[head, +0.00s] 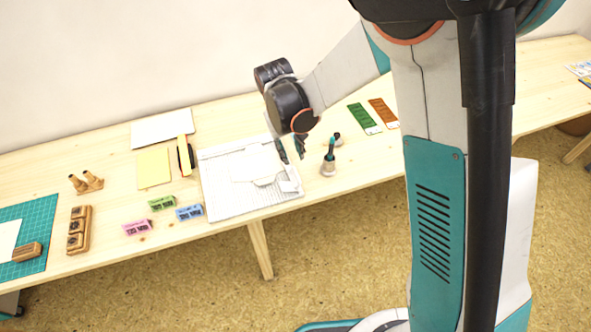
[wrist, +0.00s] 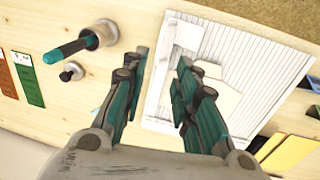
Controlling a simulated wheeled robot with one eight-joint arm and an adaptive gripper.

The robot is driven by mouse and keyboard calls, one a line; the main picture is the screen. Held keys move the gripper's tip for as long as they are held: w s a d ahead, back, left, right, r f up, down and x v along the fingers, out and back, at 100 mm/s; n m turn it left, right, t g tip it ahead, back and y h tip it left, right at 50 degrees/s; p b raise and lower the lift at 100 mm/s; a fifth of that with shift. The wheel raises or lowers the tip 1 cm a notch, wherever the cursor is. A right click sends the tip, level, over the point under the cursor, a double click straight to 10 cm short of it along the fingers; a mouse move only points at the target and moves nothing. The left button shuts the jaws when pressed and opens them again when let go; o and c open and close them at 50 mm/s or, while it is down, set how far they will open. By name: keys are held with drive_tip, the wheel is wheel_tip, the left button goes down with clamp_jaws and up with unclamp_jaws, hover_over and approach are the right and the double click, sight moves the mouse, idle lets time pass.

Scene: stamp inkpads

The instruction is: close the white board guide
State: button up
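The white board (head: 222,203) lies flat on the table, with thin lines across its surface. A paler flat piece (head: 254,166) with a cut-out edge lies on it, and a small white block (head: 289,187) sits near its front right corner. I cannot tell for certain which part is the guide. The wrist view also shows the lined board (wrist: 247,43), the block (wrist: 188,35) and the pale piece (wrist: 222,98). My gripper (head: 292,155) is over the board's right side, fingers pointing down. In the wrist view its fingers (wrist: 162,58) are apart with nothing between them.
A teal-handled tool in a round holder (head: 328,165) and a small dark-topped knob (head: 337,139) stand right of the board. Green (head: 364,118) and orange (head: 383,113) strips lie behind them.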

sight(296, 173)
drive_tip(key=f, duration=0.3)
drive_tip(key=f+b, duration=0.1)
drive_tip(key=f, duration=0.2)
drive_tip(key=d+f+b, duration=0.1)
drive_tip(key=f, duration=0.1)
drive_tip(key=shift+w+d+f, duration=0.1)
drive_tip(key=shift+w+f, duration=0.05)
drive_tip(key=shift+f, duration=0.25)
drive_tip(key=shift+c, duration=0.2)
clamp_jaws()
